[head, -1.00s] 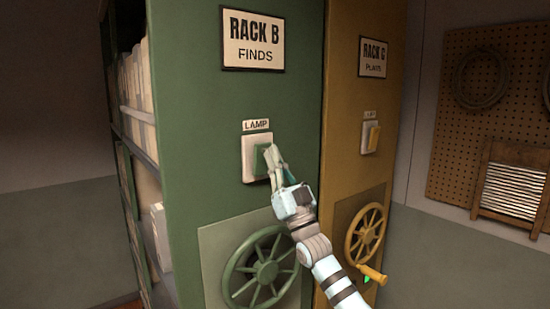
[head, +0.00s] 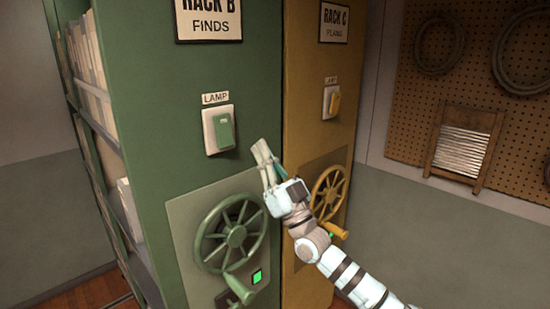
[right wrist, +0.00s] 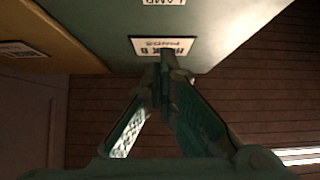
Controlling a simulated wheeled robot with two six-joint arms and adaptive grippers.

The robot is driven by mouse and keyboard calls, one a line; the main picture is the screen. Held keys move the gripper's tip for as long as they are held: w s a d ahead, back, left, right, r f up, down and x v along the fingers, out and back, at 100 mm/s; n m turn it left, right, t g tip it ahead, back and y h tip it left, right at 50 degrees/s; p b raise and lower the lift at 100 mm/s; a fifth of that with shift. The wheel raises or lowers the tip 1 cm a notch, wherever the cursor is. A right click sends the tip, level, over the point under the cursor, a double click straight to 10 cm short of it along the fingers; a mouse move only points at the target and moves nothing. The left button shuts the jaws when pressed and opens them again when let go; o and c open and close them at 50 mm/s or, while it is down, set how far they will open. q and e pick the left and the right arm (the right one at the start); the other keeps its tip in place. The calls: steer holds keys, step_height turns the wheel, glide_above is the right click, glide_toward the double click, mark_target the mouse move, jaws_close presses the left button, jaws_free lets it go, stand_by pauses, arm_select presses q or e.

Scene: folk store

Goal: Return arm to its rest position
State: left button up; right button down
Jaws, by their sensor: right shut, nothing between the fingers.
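My right gripper (head: 262,153) is shut and empty in the head view. It is in front of the green rack's right edge, to the right of and a little below the green lamp switch (head: 224,131), with a gap between them. In the right wrist view its fingertips (right wrist: 164,62) meet, with the rack's sign (right wrist: 160,46) beyond them. My right arm (head: 340,268) comes in from the lower right. My left gripper is not in view.
The green rack (head: 150,110) has a handwheel (head: 233,235) with a crank handle and a lit green indicator (head: 257,276). The ochre rack (head: 305,100) has its own switch (head: 335,104) and a yellow handwheel (head: 328,193), partly behind my arm. A pegboard (head: 500,110) hangs at right.

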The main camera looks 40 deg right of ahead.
steer(key=shift+v, duration=1.2)
